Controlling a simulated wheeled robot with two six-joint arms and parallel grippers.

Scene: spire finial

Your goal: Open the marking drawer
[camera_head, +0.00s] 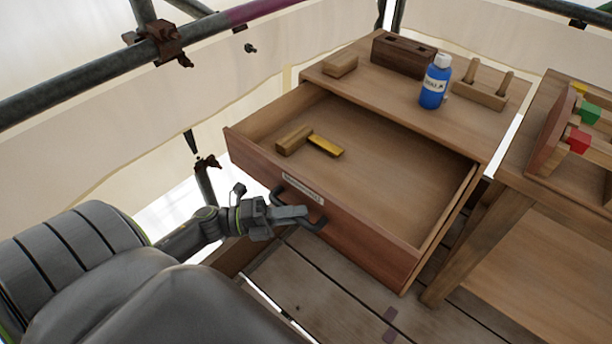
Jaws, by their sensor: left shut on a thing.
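The marking drawer (350,230) is pulled well out of the wooden bench, with its inside in view. A white label (303,189) sits on the top of its front. Its dark handle (316,222) is on the front face. My left gripper (296,213) is shut on the handle, coming from the left. Inside the drawer lie a wooden block (293,139) and a yellow piece (325,146), side by side towards the back left. My right gripper is not in view.
The bench top (385,85) bears a blue bottle (434,88), a dark block with holes (402,55), a small wooden block (340,65) and a pegged block (480,94). A rack with coloured pieces (578,140) stands at right. Scaffold pipes (90,75) cross at left.

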